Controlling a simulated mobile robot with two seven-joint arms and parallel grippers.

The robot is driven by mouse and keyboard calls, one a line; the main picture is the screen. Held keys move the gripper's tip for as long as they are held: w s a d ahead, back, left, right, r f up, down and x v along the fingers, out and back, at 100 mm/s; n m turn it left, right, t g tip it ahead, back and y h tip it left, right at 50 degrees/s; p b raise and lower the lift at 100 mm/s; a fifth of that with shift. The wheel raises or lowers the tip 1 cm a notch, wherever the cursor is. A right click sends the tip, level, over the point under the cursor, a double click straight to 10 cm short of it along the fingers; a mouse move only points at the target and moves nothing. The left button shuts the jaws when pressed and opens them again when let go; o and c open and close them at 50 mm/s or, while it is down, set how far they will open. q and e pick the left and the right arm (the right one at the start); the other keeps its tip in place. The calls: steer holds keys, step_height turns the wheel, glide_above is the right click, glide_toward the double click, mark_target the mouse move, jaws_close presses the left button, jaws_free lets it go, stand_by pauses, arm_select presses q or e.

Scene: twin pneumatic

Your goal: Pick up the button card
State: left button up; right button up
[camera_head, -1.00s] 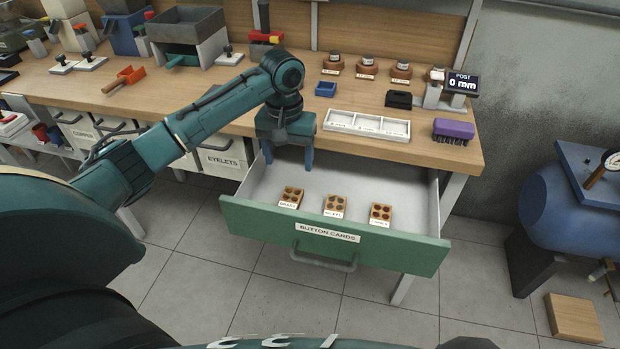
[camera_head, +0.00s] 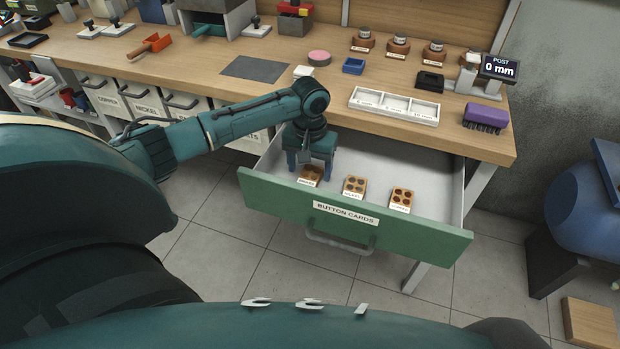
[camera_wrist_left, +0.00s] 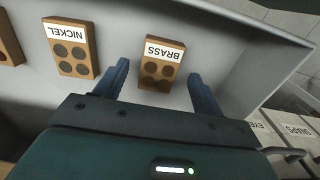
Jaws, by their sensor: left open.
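The open drawer (camera_head: 270,190) is labelled BUTTON CARDS and holds three button cards in a row. The brass button card (camera_head: 311,174) is at the left, the nickel button card (camera_head: 354,186) in the middle, and a third button card (camera_head: 401,198) at the right. My left gripper (camera_head: 310,180) is open and points down into the drawer over the brass card. In the left wrist view the brass card (camera_wrist_left: 161,66) lies between the two spread blue fingers, apart from both. The nickel card (camera_wrist_left: 71,48) lies outside them. My right gripper is not in view.
The drawer's green front and side walls surround the cards. The wooden bench top (camera_head: 330,95) is above and behind, with a white three-part tray (camera_head: 394,105), a purple brush (camera_head: 486,117) and a small blue box (camera_head: 353,66). A blue tank (camera_head: 585,205) stands at the right.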

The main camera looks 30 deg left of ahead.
arm_select(q)
steer(key=shift+f, duration=0.9)
steer(key=shift+c, duration=0.2)
steer(key=c, duration=1)
